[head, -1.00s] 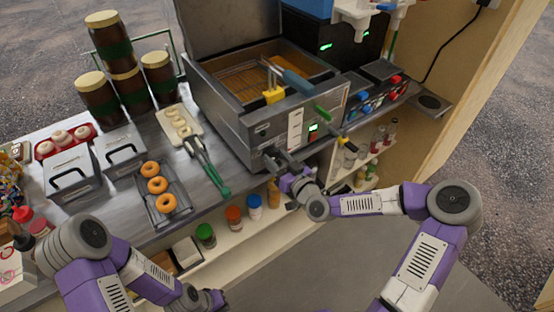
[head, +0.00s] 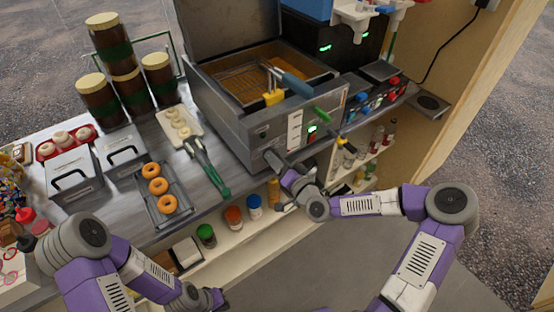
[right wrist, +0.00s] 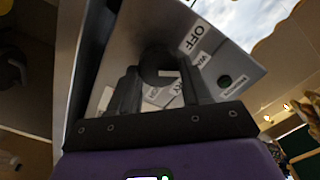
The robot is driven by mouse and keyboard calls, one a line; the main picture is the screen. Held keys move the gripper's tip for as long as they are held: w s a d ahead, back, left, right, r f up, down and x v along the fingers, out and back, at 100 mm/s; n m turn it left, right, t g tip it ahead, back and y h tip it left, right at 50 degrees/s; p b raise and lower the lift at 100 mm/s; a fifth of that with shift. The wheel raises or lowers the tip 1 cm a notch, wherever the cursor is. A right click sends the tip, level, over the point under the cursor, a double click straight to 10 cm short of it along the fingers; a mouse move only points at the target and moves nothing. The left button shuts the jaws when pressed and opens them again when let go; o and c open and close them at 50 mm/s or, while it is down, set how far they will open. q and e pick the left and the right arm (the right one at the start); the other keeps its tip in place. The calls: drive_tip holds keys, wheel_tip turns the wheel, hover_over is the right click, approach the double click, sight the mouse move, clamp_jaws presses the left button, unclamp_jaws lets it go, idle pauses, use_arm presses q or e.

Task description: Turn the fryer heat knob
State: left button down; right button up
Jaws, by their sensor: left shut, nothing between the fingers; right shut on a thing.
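The fryer (head: 232,128) is a grey metal box with an open lid at the back of the counter. Its dark round heat knob (right wrist: 158,66) shows in the right wrist view between my two dark fingers, with a short white mark pointing right. An OFF label (right wrist: 193,39) is up and to the right of it on the panel. My right gripper (head: 272,158) is at the fryer's front and shut on the knob, which it hides in the head view. My left gripper (head: 215,299) is shut and empty, low in front of the counter.
A tray of doughnuts (head: 164,217) and green-handled tongs (head: 208,170) lie left of the fryer. A basket handle (head: 286,82) sticks out over the fryer's front. Jars stand on the shelf below, and small bottles on the shelf to the right.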

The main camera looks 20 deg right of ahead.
drive_tip(key=shift+f+m+p, duration=0.2)
drive_tip(key=shift+m+p, duration=0.65)
drive_tip(key=shift+m, duration=4.15)
drive_tip(key=o, duration=1.1)
drive_tip(key=shift+c, duration=0.2)
drive_tip(key=p+v, duration=0.1)
drive_tip(key=v, duration=0.6)
drive_tip(key=shift+s, duration=0.3)
